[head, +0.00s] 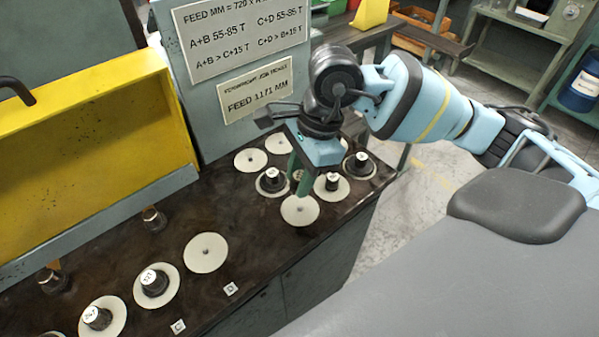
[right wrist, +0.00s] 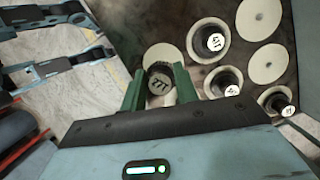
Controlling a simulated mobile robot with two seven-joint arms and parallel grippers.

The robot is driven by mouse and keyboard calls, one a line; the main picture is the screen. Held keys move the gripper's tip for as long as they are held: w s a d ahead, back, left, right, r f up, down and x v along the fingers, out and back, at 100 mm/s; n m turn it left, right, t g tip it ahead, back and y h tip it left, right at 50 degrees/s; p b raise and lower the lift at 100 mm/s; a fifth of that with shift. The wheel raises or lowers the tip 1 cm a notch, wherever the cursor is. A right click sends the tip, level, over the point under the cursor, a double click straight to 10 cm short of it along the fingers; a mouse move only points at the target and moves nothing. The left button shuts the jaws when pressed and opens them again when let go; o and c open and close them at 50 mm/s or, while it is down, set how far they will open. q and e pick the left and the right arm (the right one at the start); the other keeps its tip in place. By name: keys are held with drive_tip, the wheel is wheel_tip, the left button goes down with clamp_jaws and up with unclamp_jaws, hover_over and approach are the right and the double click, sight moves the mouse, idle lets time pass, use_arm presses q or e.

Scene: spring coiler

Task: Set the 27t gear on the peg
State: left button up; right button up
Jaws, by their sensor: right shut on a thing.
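My right gripper (head: 299,180) hangs over the far right end of the dark bench, above a white disc (head: 300,211). In the right wrist view its green fingers (right wrist: 160,88) are shut on the dark 27t gear (right wrist: 158,82), whose white top reads 27T. In the head view the fingers mostly hide this gear. A bare white disc (head: 205,252) with a small dark centre lies nearer on the bench, by the plates C (head: 178,326) and D (head: 230,288). I cannot tell which peg is meant. My left gripper is not in view.
Several labelled gears stand on white discs around my right gripper, such as one at the right (head: 361,163). Another gear (head: 154,283) stands front left. A raised yellow cover (head: 90,150) and a grey sign panel (head: 240,75) rise behind. Bench between the gear groups is clear.

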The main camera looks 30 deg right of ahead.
sight(296, 211)
drive_tip(key=shift+f+b, duration=0.85)
drive_tip(key=shift+f, duration=0.85)
drive_tip(key=shift+f+b, duration=0.45)
drive_tip(key=shift+f, duration=0.25)
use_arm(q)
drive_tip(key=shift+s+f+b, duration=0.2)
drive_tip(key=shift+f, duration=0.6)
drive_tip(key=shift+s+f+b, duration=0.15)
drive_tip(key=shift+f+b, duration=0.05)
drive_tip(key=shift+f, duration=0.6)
use_arm(e)
drive_tip(key=shift+f, duration=0.6)
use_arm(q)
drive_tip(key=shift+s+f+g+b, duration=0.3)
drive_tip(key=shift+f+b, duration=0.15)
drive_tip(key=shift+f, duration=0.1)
use_arm(e)
drive_tip(key=shift+f, duration=0.55)
drive_tip(key=o, duration=1.2)
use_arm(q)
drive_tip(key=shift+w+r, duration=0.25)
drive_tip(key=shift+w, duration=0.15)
use_arm(e)
drive_tip(key=v, duration=0.8)
